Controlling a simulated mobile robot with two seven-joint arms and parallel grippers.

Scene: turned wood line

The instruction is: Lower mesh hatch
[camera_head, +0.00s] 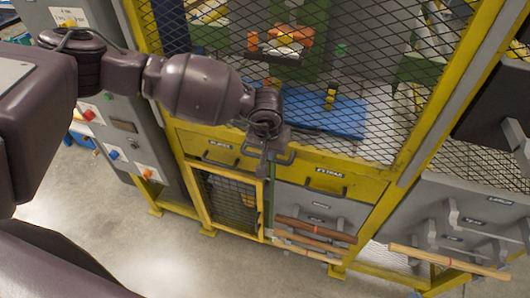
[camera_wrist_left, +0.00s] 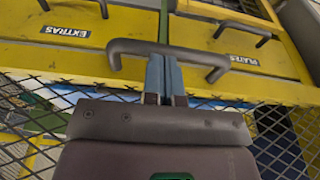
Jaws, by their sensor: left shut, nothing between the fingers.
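The mesh hatch (camera_head: 370,75), dark diamond mesh in a yellow frame, covers the front of a workspace in the head view. Its mesh also shows in the left wrist view (camera_wrist_left: 275,140). A dark bar handle (camera_wrist_left: 200,57) stands at the mesh's lower edge, in front of yellow drawer fronts; it is partly hidden by my gripper in the head view (camera_head: 285,158). My left gripper (camera_head: 268,155) is shut and empty, its blue-grey fingers (camera_wrist_left: 165,75) side by side with their tips at the handle's middle. Whether they touch it I cannot tell. My right gripper is out of view.
Yellow drawers labelled EXTRAS (camera_head: 345,183) and PLATES (camera_head: 208,150) lie below. A small mesh door (camera_head: 228,200) is under them. Wooden rods (camera_head: 315,230) project at lower middle, another (camera_head: 450,262) at right. A grey control cabinet (camera_head: 115,125) stands left.

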